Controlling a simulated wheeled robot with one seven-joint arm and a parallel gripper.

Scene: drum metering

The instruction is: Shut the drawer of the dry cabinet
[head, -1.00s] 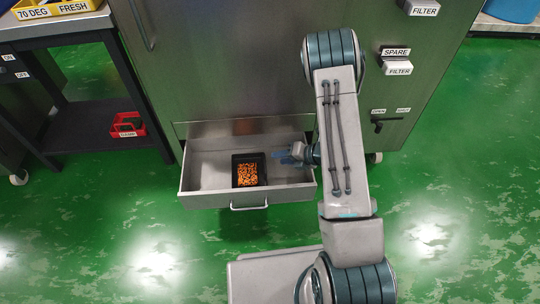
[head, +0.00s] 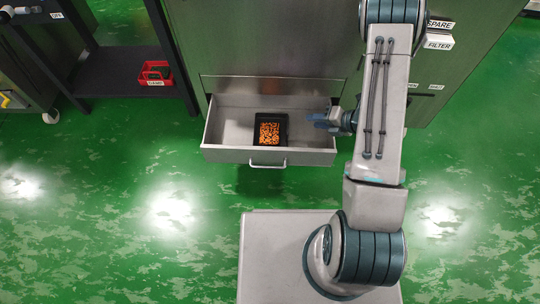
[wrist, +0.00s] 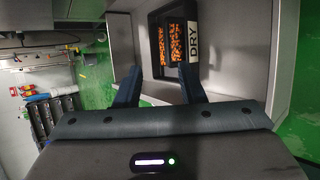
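The grey metal drawer (head: 225,127) of the dry cabinet (head: 265,40) is pulled open, with its bar handle (head: 268,163) on the front. A black tray (head: 257,141) of orange pellets sits inside. The tray also shows in the wrist view (wrist: 157,50), where it bears a "DRY" label. My gripper (head: 318,121) is over the right part of the drawer, right of the tray. In the wrist view my gripper (wrist: 160,83) has its two fingers apart, with nothing held between them. I cannot tell whether it touches the drawer.
A dark shelf at left holds a small red bin (head: 155,73). The green floor (head: 180,215) in front of the drawer is clear on the left.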

